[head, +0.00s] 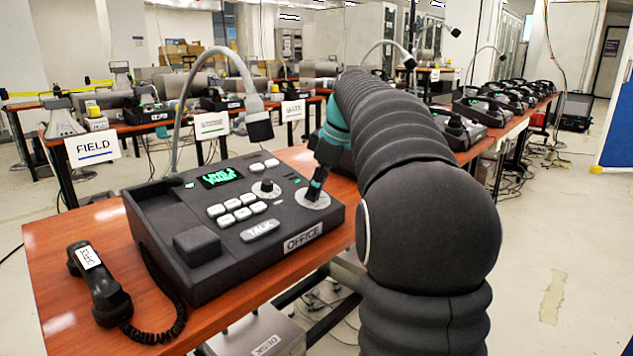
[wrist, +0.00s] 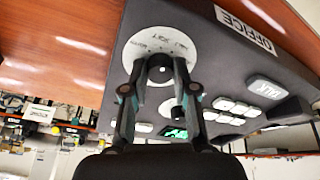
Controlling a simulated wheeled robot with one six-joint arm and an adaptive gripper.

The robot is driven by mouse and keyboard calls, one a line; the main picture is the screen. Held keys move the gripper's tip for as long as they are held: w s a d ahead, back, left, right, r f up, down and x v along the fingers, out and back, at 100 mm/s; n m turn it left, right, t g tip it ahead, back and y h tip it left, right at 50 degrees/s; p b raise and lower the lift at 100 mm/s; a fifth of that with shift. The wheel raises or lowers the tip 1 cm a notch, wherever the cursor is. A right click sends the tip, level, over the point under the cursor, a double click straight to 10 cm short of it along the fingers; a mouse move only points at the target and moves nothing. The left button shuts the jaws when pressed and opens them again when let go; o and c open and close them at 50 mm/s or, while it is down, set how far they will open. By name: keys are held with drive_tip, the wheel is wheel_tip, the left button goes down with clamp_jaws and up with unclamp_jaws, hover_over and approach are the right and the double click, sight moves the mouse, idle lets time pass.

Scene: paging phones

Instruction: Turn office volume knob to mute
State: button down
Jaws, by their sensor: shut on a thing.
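The dark office paging phone (head: 215,265), with an OFFICE label (head: 303,238), sits on a wooden table. My gripper (head: 315,191) reaches down to the round pale dial (head: 322,203) at the console's right corner. In the wrist view, my gripper (wrist: 160,70) has its two fingers on either side of the dark knob (wrist: 160,74) on that dial (wrist: 143,45), shut on it. The knob's pointer direction cannot be made out, and the small lettering on the dial is too blurred to read surely. In the head view the fingers hide most of the knob.
A second knob (head: 266,188), white buttons (head: 237,206) and a lit green display (head: 221,177) are close by on the console. A gooseneck microphone (head: 254,107) arches above. The handset (head: 98,285) lies off the console at left. Other phones (head: 480,108) stand on tables behind.

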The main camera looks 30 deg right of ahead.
drive_tip(key=n+p, duration=0.1)
drive_tip(key=n, duration=0.3)
drive_tip(key=shift+w+r+n, duration=0.1)
drive_tip(key=shift+n, duration=0.2)
drive_tip(key=n+g, duration=0.1)
drive_tip(key=n, duration=0.3)
drive_tip(key=shift+n, duration=0.4)
drive_tip(key=c, duration=0.9)
unclamp_jaws()
drive_tip(key=v, duration=1.2)
drive_tip(key=shift+w, duration=0.1)
